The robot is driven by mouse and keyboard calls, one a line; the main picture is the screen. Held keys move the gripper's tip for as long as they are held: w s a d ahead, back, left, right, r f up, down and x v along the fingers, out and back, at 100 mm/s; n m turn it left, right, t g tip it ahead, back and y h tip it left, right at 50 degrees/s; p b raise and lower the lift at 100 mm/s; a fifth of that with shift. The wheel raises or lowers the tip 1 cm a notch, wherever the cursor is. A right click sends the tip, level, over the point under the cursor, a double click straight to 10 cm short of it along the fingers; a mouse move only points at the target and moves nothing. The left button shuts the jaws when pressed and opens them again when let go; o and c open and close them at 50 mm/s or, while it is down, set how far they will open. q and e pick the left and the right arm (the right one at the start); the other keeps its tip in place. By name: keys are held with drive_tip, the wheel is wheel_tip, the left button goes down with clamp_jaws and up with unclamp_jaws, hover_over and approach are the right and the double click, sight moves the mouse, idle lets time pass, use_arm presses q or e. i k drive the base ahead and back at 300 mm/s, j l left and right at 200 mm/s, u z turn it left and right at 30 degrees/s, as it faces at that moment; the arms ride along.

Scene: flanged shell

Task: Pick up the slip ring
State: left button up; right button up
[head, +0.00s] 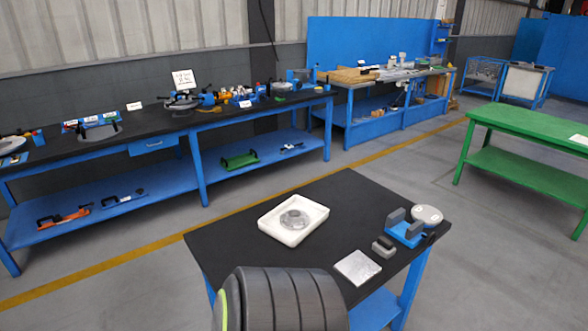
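No part is plainly marked as the slip ring. A round grey stepped metal part (294,219) with a raised centre lies in a white tray (271,232) on the near black-topped table. It is a possible match, but I cannot tell for sure. A pale round disc (427,214) sits at the right of the same table, on or beside a blue fixture (402,234) with dark grey uprights. Neither of my grippers is in view.
The near table (345,195) also holds a small grey block (384,246) and a silver square plate (358,267). Its back and left top are clear. A long blue bench (150,124) with many parts stands behind, a green table (530,122) at right. Open floor lies between.

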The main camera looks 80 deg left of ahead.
sight(287, 219)
drive_tip(key=i+j+u, duration=0.15)
drive_tip(key=i+u, duration=0.65)
drive_tip(key=i+l+u, duration=0.15)
drive_tip(key=i+u, duration=0.25)
drive_tip(key=i+l+u, duration=0.2)
drive_tip(key=i+u, duration=0.2)
